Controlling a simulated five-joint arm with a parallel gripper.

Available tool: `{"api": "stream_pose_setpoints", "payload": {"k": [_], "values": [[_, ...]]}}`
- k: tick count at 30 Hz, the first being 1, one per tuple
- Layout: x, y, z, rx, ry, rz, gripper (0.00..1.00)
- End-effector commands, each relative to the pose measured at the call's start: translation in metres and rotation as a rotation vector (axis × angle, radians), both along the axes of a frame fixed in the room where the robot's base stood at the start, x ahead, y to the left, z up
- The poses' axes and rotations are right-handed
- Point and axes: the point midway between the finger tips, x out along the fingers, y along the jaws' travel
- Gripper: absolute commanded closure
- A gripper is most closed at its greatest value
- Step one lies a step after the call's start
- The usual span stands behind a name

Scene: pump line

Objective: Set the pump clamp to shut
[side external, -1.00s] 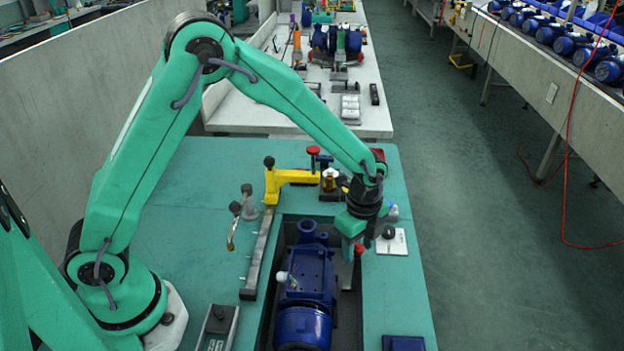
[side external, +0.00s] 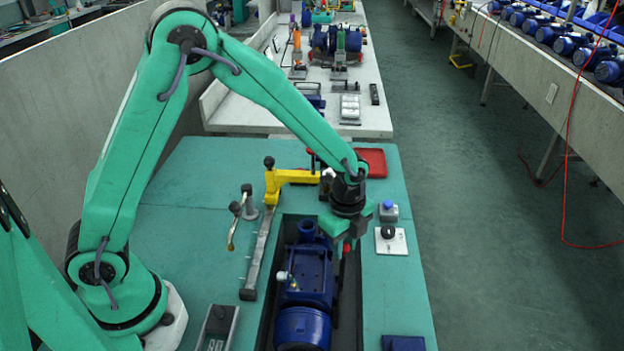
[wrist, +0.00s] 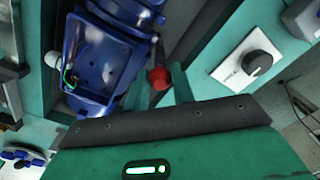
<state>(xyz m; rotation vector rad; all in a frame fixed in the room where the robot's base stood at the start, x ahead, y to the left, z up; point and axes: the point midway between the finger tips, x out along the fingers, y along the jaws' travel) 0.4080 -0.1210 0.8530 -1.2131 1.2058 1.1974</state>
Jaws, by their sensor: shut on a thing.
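The blue pump (side external: 306,275) lies in a recess of the green bench, and it also shows in the wrist view (wrist: 112,65). The pump clamp's red knob (side external: 347,247) is at the pump's right side, at the tips of my gripper (side external: 342,240). In the wrist view the red knob (wrist: 160,78) sits between my fingers, beside the pump. My gripper is shut on this knob. A dark lever runs down from the knob, but most of it is hidden, so its exact angle cannot be told.
A yellow clamp arm (side external: 290,177) stands behind the pump. A black dial on a white plate (side external: 391,242) and a blue button box (side external: 388,211) are to the right. A lever with a brass handle (side external: 236,222) stands left. A red tray (side external: 372,162) lies behind.

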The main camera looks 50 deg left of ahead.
Motion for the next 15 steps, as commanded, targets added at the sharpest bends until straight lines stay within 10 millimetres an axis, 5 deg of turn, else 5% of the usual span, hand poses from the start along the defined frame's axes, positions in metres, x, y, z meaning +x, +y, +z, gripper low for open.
{"api": "stream_pose_setpoints", "payload": {"k": [4, 5, 8, 15], "values": [[-0.0046, 0.0042, 0.0001, 0.005, 0.017, 0.006, 1.0], [-0.0048, 0.0043, 0.0, 0.005, 0.017, 0.007, 0.73], [-0.0045, 0.0042, -0.0001, 0.005, 0.017, 0.007, 0.54], [-0.0034, 0.003, -0.0001, 0.004, 0.013, 0.005, 0.54]]}}
